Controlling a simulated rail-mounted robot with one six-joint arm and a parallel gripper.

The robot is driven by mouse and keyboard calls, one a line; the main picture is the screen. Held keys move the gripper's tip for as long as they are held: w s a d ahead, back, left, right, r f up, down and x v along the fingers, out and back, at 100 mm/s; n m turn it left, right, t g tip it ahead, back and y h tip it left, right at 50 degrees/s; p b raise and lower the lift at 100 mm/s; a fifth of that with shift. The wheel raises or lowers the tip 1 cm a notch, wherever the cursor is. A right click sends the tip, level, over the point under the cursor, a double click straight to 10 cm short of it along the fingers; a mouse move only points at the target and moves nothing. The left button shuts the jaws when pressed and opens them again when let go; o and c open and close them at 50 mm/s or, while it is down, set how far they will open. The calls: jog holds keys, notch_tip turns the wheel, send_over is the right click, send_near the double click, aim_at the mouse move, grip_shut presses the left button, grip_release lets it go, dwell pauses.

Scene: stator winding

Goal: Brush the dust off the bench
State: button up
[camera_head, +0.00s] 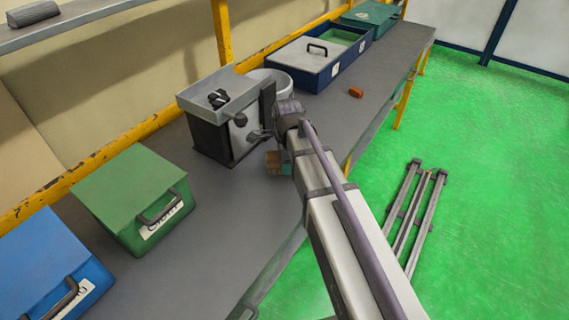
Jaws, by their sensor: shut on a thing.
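The grey bench (225,235) runs from the lower left to the upper right. My arm reaches in from the lower right, and my gripper (264,136) is low over the bench beside the grey machine box, partly hidden by my own wrist. It is shut on what looks like the brush (274,162), a small brown and teal block partly hidden by my arm. I cannot tell whether its underside touches the bench. No dust can be made out clearly on the bench top.
A grey-topped machine box (215,140) with a white tub (271,78) behind it stands close to my gripper. A green box (130,190) and a blue box (45,265) stand left. A blue case (318,70) and a small orange block (356,92) lie farther along.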

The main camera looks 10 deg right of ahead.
jog(key=shift+w+d, duration=0.75)
jog(key=shift+d, duration=0.1)
jog(key=shift+s+d, duration=0.55)
jog(key=shift+s+a+f, duration=0.1)
jog(key=shift+s+a, duration=1.15)
jog(key=shift+a, duration=0.05)
